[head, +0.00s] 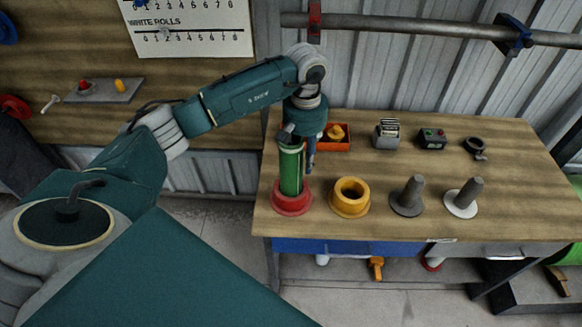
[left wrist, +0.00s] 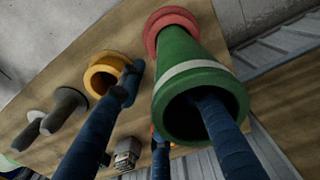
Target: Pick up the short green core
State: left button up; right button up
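The green core (head: 291,172) is a hollow tube standing upright on a red flanged base (head: 292,199) at the table's left front. In the left wrist view, the core (left wrist: 188,62) has a pale band and its open mouth faces the camera. My left gripper (head: 299,146) is at the top of the core, pointing down. One dark blue finger (left wrist: 215,125) reaches into the core's bore. The other fingers are outside, with a visible gap to the wall. The gripper looks open. The fingertip inside the core is hidden. My right gripper is not in view.
A yellow flanged ring (head: 350,196) stands just right of the core. Further right are a dark grey peg (head: 408,196) and a grey peg on a white base (head: 464,198). An orange tray (head: 341,147), a metal block (head: 387,134) and a button box (head: 432,139) sit behind.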

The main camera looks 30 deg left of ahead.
pick_arm(q)
jog(key=shift+f, duration=0.2)
grip_shut()
jog(key=shift+r, duration=0.1)
